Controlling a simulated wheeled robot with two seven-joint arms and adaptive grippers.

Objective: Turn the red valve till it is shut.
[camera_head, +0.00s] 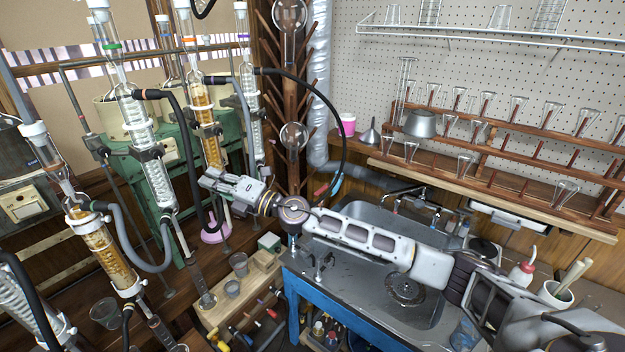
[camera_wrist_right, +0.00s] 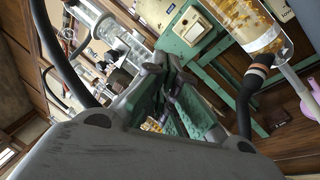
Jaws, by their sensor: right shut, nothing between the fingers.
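My right gripper (camera_head: 212,182) reaches in from the right in the head view, in front of the glass columns. Its fingers are shut with nothing between them; they also show in the wrist view (camera_wrist_right: 172,88). A small red handle (camera_head: 271,313) shows low among the taps in front of the wooden ledge, well below the gripper. Another red piece (camera_head: 321,193) is at the lower end of the black hose, beside a blue one. I cannot tell which of these is the red valve, or how far it is turned. My left gripper is not in view.
Glass condensers (camera_head: 152,165) and an amber-filled column (camera_head: 108,255) stand close to the gripper, with black hoses looping between them. A green frame (camera_head: 130,170) is behind. A steel sink (camera_head: 350,290) on a blue frame lies under my right arm. Small beakers (camera_head: 238,263) stand on the ledge.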

